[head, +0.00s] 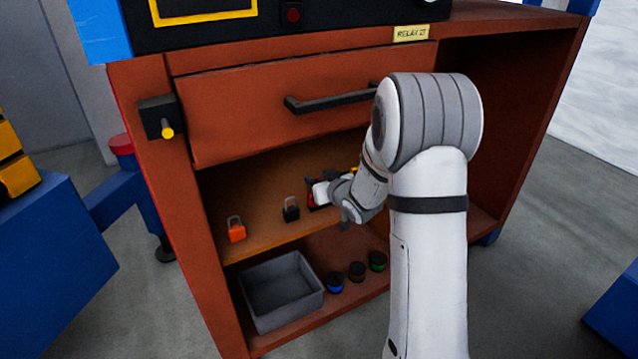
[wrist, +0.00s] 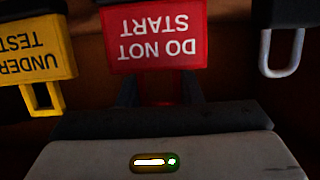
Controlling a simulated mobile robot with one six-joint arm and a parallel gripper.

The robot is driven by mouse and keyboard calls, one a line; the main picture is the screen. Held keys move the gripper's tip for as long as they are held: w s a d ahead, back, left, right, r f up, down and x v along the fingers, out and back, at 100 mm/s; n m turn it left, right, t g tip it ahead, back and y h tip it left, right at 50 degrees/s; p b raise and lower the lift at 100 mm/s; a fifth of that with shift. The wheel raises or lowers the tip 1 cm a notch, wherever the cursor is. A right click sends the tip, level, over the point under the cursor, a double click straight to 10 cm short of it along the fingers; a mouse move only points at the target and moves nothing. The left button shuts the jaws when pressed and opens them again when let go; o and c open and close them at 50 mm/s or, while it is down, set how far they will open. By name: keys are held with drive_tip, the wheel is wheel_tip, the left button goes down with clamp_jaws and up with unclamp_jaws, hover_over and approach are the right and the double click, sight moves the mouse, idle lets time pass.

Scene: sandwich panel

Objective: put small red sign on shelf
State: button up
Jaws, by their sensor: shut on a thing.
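The small red sign (wrist: 155,38), reading "DO NOT START", appears upside down at the top middle of the wrist view. My gripper (wrist: 158,90) is shut on the narrow lower part of the sign, with a dark finger on each side. In the head view my gripper (head: 322,190) reaches into the upper shelf (head: 262,238) of the orange-brown cabinet, and only a bit of red shows beside it. My arm hides much of that area. I cannot tell whether the sign touches the shelf board.
A yellow "UNDER TEST" tag (wrist: 38,50) is left of the sign; a black padlock (wrist: 290,12) is right. An orange padlock (head: 236,230) stands on the shelf. Below are a grey bin (head: 262,318) and several spools (head: 357,271). A closed drawer (head: 240,115) is above.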

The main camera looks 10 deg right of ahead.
drive_tip(key=shift+r, duration=0.1)
drive_tip(key=o, duration=1)
drive_tip(key=shift+o, duration=0.2)
